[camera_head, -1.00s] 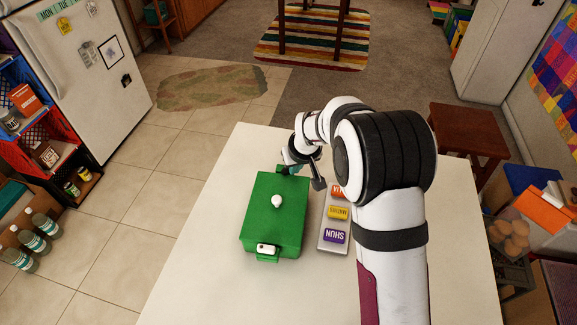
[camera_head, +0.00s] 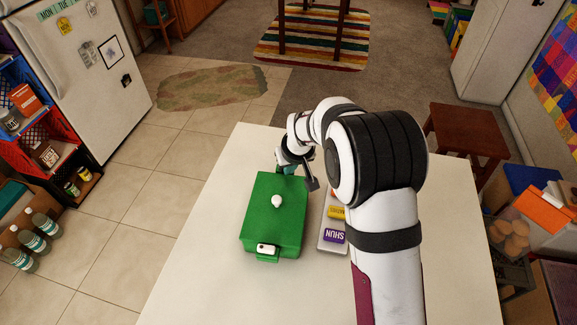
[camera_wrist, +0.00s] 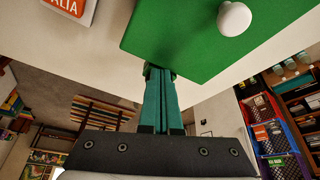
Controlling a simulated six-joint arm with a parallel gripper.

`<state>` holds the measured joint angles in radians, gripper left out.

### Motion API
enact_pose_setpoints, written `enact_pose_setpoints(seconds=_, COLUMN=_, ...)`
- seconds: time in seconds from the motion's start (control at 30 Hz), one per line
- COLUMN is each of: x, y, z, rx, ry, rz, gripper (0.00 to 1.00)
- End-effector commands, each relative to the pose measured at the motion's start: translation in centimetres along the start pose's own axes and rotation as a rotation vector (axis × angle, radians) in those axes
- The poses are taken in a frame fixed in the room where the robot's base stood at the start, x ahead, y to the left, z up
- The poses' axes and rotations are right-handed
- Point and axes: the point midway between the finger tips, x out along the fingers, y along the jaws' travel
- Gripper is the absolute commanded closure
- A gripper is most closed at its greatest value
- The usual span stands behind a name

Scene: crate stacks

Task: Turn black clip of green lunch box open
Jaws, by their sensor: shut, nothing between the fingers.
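The green lunch box (camera_head: 262,192) lies on the white table, with a white round knob (camera_head: 277,201) on its lid. A white clip (camera_head: 266,247) sits on its near side. My gripper (camera_head: 285,171) is at the box's far edge. In the wrist view, my teal gripper fingers (camera_wrist: 158,76) are shut together and empty, with their tips at the edge of the green lid (camera_wrist: 185,38). A small dark piece (camera_wrist: 149,70) shows at the tips; I cannot tell whether it is the black clip. The far-side clip is otherwise hidden.
A grey tray (camera_head: 331,249) with colored labelled blocks, including a purple one (camera_head: 334,236), stands right of the box. My arm hangs over the table's right half. The white table (camera_head: 205,270) is clear left of the box.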

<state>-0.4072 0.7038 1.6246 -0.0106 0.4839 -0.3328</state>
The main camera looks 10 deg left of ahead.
Motion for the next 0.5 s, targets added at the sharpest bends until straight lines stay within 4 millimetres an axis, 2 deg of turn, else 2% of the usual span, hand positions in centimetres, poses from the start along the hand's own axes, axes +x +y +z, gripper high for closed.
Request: enact_pose_setpoints(seconds=0.5, x=0.17, y=-0.71, z=-0.41, rx=-0.001, ry=0.0, rz=0.0, gripper=1.0)
